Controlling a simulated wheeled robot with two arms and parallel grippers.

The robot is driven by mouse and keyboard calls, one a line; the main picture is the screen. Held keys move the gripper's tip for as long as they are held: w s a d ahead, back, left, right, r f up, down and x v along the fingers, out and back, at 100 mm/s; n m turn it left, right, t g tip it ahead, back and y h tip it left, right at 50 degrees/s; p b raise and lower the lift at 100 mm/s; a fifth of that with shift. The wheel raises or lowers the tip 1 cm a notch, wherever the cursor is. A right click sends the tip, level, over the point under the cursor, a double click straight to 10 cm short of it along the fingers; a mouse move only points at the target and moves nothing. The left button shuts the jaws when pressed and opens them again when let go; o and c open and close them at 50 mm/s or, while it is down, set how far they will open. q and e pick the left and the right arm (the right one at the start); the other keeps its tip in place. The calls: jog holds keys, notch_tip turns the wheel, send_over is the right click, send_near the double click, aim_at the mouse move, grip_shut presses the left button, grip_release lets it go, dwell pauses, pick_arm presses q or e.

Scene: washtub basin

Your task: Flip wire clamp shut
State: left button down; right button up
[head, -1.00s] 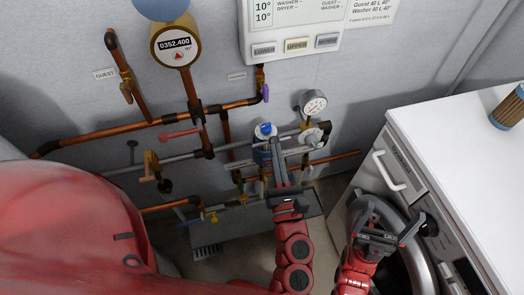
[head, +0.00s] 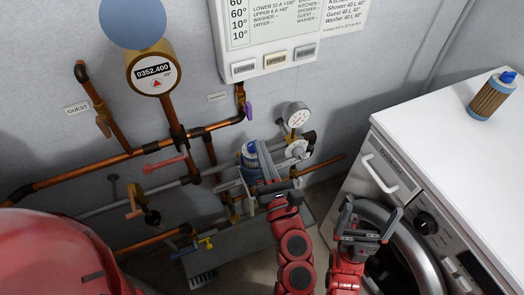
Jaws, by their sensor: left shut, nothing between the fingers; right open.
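A small filter unit with a blue cap (head: 249,150) sits on the wall piping. My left gripper (head: 265,160) is shut and empty, its long grey fingers pointing up in front of that unit and covering its right side. I cannot tell whether the fingers touch it. I cannot make out the wire clamp for certain; thin pale bars (head: 232,187) show beside the unit, partly hidden. My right gripper (head: 372,212) is open and empty, lower right, in front of the washing machine.
A white washing machine (head: 455,140) stands at right with a blue-capped filter cartridge (head: 492,97) on top. Copper pipes, a meter (head: 154,72) and a pressure gauge (head: 298,115) crowd the wall. A grey trough (head: 225,250) lies below the pipes.

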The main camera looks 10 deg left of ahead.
pick_arm(q)
jog(key=shift+f, duration=0.1)
dwell(0.7)
jog(key=s+d+f+b, duration=0.1)
jog(key=s+f+b, duration=0.4)
jog(key=f, duration=0.6)
jog(key=shift+s+d+f+b, duration=0.3)
jog(key=shift+d+b, duration=0.05)
jog(key=shift+b, duration=0.15)
